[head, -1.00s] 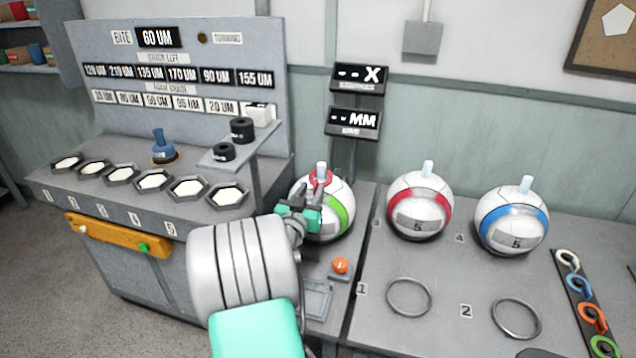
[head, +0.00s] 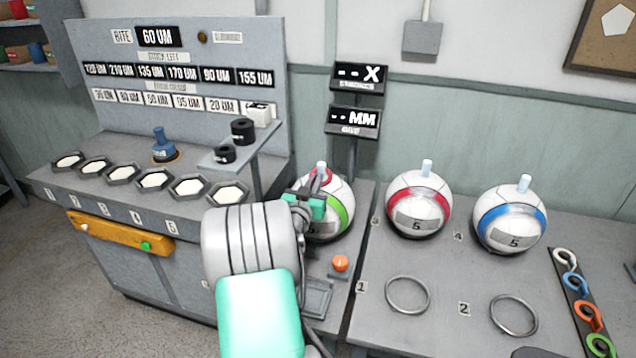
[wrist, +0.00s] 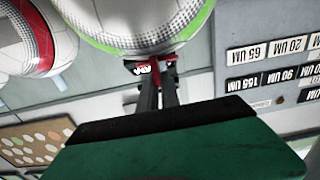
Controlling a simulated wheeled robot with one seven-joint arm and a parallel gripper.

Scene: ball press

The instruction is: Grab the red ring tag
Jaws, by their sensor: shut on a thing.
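The red ring tag (head: 322,175) is by the clear neck on top of the green-striped white ball (head: 340,209); my gripper hides part of it. My gripper (head: 318,188) reaches to the tag in front of the ball. In the wrist view, the two dark fingers (wrist: 160,82) are close together, with the red tag (wrist: 168,59) at their tips. They are shut on it. The ball (wrist: 130,22) fills the top of that view, just beside the fingers. Whether the tag still encircles the neck I cannot tell.
A red-striped ball (head: 419,204) and a blue-striped ball (head: 511,220) stand to the right. Two empty rings (head: 407,295) lie in front of them. A rack of coloured ring tags (head: 577,285) is at far right. An orange button (head: 340,263) sits near my arm.

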